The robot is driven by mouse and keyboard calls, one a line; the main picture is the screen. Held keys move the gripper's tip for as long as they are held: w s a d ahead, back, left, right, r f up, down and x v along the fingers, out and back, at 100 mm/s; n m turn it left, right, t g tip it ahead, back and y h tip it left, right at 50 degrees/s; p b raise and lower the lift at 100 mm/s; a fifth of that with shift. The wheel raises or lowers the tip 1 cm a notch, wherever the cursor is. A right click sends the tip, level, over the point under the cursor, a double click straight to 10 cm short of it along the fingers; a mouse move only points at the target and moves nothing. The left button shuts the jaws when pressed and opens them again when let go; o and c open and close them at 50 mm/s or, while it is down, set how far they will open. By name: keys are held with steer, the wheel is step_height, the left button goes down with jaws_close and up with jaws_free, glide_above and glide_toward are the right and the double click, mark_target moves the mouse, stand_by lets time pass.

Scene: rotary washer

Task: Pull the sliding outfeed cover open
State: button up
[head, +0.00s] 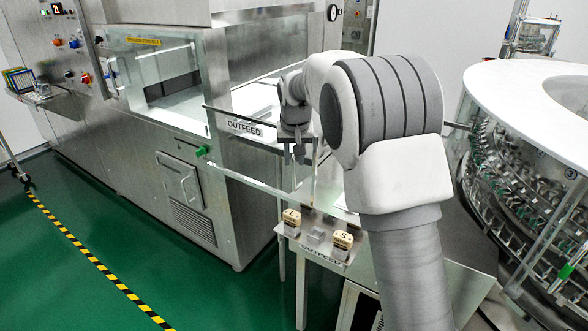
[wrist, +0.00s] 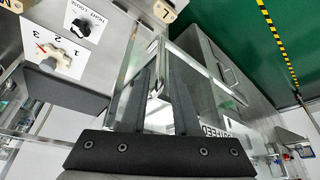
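The outfeed cover is a clear panel with a dark top edge and an OUTFEED label (head: 245,128), at the outfeed end of the steel washer in the head view. My gripper (head: 297,157) points down beside the right part of the clear panel. In the wrist view my gripper's two dark fingers (wrist: 159,55) stand apart, with a shiny metal bar (wrist: 157,78) visible between them. Contact with the bar cannot be made out. The cover's label (wrist: 216,131) shows partly at the lower right there.
A round white-topped bottle carousel (head: 520,85) is close on the right. The green floor (head: 100,270) at the front left is clear, with a striped tape line.

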steer(key=v, duration=0.9)
steer(key=shift+r, duration=0.2)
steer(key=shift+s, duration=0.1)
steer(key=s+d+r, duration=0.4)
steer(key=s+r, duration=0.1)
steer(key=s, duration=0.5)
steer(key=s+d+f, duration=0.1)
steer(key=s, duration=0.7)
steer(key=s+d+f+p, duration=0.1)
steer(key=s+d+f, duration=0.1)
steer(key=s, duration=0.7)
steer(key=s+d+f+t, duration=0.1)
steer(key=s+d, duration=0.1)
steer(key=s, duration=0.7)
steer(key=shift+s+d+f, duration=0.25)
steer(key=shift+f, duration=0.15)
